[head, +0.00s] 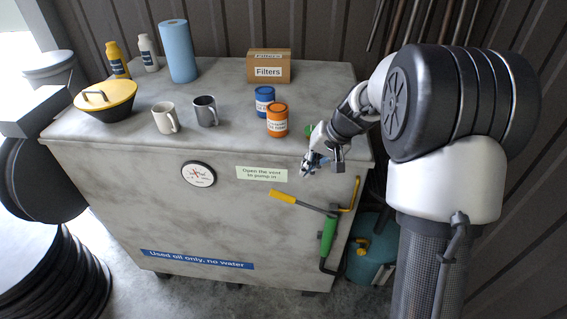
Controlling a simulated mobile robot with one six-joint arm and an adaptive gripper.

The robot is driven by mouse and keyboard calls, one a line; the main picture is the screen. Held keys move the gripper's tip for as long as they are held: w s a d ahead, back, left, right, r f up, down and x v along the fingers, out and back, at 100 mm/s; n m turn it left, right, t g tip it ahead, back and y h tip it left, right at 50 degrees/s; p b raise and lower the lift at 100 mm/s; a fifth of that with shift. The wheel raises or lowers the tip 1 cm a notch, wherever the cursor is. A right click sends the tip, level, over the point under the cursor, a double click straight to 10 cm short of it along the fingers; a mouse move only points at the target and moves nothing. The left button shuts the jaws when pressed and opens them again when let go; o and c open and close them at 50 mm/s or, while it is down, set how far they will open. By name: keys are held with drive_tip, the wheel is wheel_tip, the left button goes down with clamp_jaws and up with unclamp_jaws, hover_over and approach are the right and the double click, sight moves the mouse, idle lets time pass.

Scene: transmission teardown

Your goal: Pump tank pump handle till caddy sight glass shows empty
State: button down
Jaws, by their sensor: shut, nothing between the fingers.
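The tank (160,220) is a large grey metal box with a round dial (198,174) on its front. A lever with a yellow grip (283,197) and a bar with a green grip (328,240) are at its right front; which is the pump handle I cannot tell. A teal container (368,262) with a yellow fitting, perhaps the caddy, stands on the floor right of the tank. No sight glass can be made out. My gripper (309,166) is shut and empty near the tank's top front edge, above the yellow-gripped lever. A small green part (308,131) is partly hidden behind my arm.
A label (262,174) reads "Open the vent to pump in". On the tank top are orange (277,120) and blue (264,100) cans near my arm, two mugs (166,118), a yellow-lidded funnel (106,98), a blue roll, bottles and a Filters box (268,68).

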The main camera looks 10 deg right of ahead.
drive_tip(key=shift+w+d+f, duration=0.1)
drive_tip(key=shift+w+d, duration=0.05)
drive_tip(key=shift+w, duration=0.15)
drive_tip(key=shift+s, duration=0.1)
drive_tip(key=b+x, duration=0.2)
drive_tip(key=x, duration=1.2)
